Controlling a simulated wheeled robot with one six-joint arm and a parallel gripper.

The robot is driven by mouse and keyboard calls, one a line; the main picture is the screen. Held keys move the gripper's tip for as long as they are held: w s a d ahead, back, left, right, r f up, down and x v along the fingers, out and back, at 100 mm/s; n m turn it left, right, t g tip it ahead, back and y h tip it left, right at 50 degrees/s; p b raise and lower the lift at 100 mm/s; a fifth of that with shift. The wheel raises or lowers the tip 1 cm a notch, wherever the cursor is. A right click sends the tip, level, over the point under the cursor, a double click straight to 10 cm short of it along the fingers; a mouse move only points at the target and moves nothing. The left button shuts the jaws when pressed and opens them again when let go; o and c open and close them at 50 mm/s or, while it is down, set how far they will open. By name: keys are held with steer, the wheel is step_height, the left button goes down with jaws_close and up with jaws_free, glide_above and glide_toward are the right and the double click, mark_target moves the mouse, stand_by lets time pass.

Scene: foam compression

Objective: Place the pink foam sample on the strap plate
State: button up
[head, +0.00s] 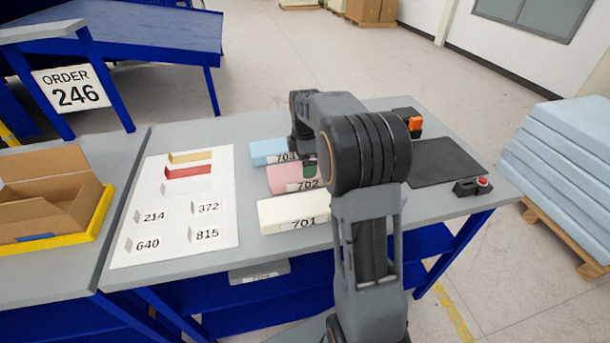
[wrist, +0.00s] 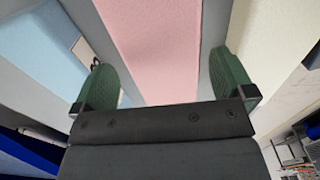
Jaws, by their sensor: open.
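The pink foam sample (head: 283,178), labelled 702, lies on the grey table between a blue block and a cream block. It also shows in the wrist view (wrist: 155,40). My gripper (wrist: 162,62) is open, with one green finger on each side of the pink foam and no visible grip on it. In the head view my arm comes down over this sample and hides part of it. I cannot tell for certain which thing is the strap plate; a flat dark plate (head: 447,165) lies on the table right of my arm.
A light blue block (head: 267,150), labelled 703, and a cream block (head: 290,212), labelled 701, flank the pink one closely. A white sheet (head: 190,250) with numbered cards lies left. A black and orange device (head: 412,122) and a red-button box (head: 472,187) stand right.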

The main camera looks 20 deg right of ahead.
steer(key=shift+a+f, duration=0.1)
steer(key=shift+f, duration=2.65)
steer(key=c, duration=0.6)
